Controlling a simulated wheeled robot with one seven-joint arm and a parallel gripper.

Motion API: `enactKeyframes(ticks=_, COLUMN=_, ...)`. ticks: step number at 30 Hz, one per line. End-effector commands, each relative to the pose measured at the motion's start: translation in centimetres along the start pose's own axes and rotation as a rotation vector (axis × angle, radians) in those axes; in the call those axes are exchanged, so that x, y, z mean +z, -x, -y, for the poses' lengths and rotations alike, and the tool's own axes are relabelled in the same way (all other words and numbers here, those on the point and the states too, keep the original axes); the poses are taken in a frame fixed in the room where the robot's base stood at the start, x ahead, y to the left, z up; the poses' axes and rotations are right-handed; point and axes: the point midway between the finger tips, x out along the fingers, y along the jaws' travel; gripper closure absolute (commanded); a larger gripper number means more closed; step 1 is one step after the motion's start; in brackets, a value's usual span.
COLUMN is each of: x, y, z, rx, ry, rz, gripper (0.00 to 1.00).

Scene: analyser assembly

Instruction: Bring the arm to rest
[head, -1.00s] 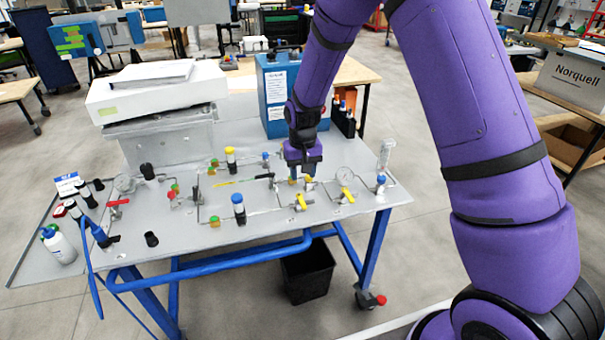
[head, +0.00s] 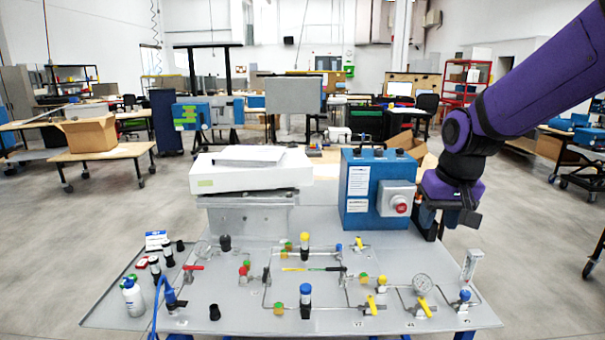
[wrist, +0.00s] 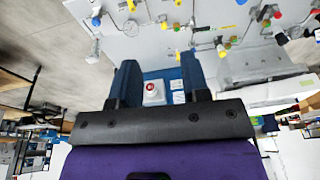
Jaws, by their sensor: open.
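My purple arm reaches in from the upper right in the head view. My gripper (head: 447,219) hangs in the air at the right, beside the blue box with the red button and clear of the table's fittings. In the wrist view my gripper (wrist: 157,78) shows two dark blue fingers spread apart with nothing between them. The grey analyser table (head: 240,316) lies below and to the left of it, with pipes, valves and gauges on top.
A blue box (head: 356,215) with a red button (head: 400,204) stands at the table's back right. A white analyser unit (head: 250,174) stands at the back left. A white bottle (head: 133,298) is at the left front. Open floor (head: 540,240) lies to the right.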

Motion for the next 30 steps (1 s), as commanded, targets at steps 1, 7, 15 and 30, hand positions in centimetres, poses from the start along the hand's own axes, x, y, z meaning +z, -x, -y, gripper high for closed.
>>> enactKeyframes(ticks=1, x=0.9, y=1.5, z=-0.4, rx=-0.001, ry=0.000, rz=-0.021, gripper=0.57)
enactKeyframes(ticks=7, x=5.0, y=6.0, z=-1.6, rx=0.001, ry=0.003, rz=-0.078, gripper=0.57)
enactKeyframes(ticks=15, x=11.2, y=10.4, z=-2.9, rx=0.012, ry=0.009, rz=-0.156, gripper=0.57)
enactKeyframes(ticks=30, x=18.6, y=13.0, z=-4.0, rx=0.036, ry=0.015, rz=-0.241, gripper=0.57)
